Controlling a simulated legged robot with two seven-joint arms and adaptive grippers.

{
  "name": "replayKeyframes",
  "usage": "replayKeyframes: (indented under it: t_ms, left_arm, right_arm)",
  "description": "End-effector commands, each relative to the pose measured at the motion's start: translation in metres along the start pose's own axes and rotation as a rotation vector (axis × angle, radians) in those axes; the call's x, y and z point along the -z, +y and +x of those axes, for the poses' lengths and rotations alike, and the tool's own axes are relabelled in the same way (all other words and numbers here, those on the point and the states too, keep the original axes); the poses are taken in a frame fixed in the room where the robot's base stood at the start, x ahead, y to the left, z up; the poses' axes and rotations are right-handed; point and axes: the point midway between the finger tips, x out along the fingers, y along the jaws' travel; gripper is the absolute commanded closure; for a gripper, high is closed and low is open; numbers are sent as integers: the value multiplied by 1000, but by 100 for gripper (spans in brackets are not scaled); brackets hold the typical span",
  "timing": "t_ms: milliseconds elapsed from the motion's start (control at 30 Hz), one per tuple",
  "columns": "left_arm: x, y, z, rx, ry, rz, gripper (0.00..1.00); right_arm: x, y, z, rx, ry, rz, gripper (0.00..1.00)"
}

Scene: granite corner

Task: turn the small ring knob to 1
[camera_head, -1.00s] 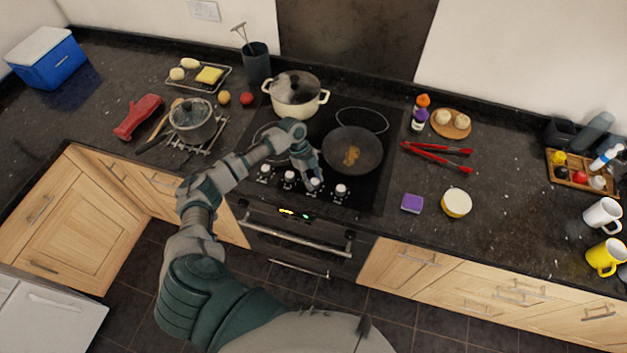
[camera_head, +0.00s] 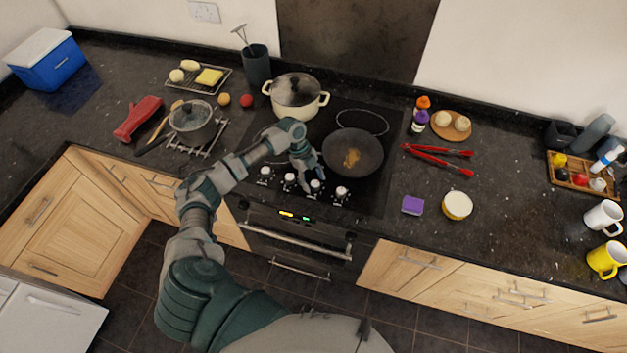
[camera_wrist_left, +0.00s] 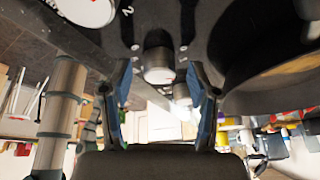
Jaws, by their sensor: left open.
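A row of several pale knobs sits along the front of the black hob. The third from the left (camera_head: 315,186) is just in front of my left gripper (camera_head: 316,175). In the left wrist view a silver-faced knob (camera_wrist_left: 158,70) on a dark base lies between the two open, blue-sided fingers of my left gripper (camera_wrist_left: 160,85), with a gap on each side. I cannot tell its pointer setting. Another knob (camera_wrist_left: 88,8) with a red mark shows at the upper left, near a printed 2. Which knob is the small ring one is not clear from labels.
A frying pan (camera_head: 353,152) with food stands right behind the gripper, and a cream lidded pot (camera_head: 296,95) further back. The oven handle (camera_head: 297,240) runs below the knobs. Red tongs (camera_head: 437,158) and a purple sponge (camera_head: 412,205) lie to the right.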

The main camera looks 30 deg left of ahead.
Motion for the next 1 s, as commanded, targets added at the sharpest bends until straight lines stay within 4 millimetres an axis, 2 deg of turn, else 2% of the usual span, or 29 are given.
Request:
replayKeyframes:
  t_ms: [300,500,700,1000]
  left_arm:
    - [-2,-2,-67,5,-2,0,39]
    - [-3,-2,-101,3,0,0,39]
    - [-3,-2,-112,2,1,0,39]
    - [-3,-2,-112,2,1,0,39]
  right_arm:
    - [0,0,0,0,-1,0,60]
    - [0,0,0,0,-1,0,60]
    - [0,0,0,0,-1,0,60]
    - [0,0,0,-1,-2,0,60]
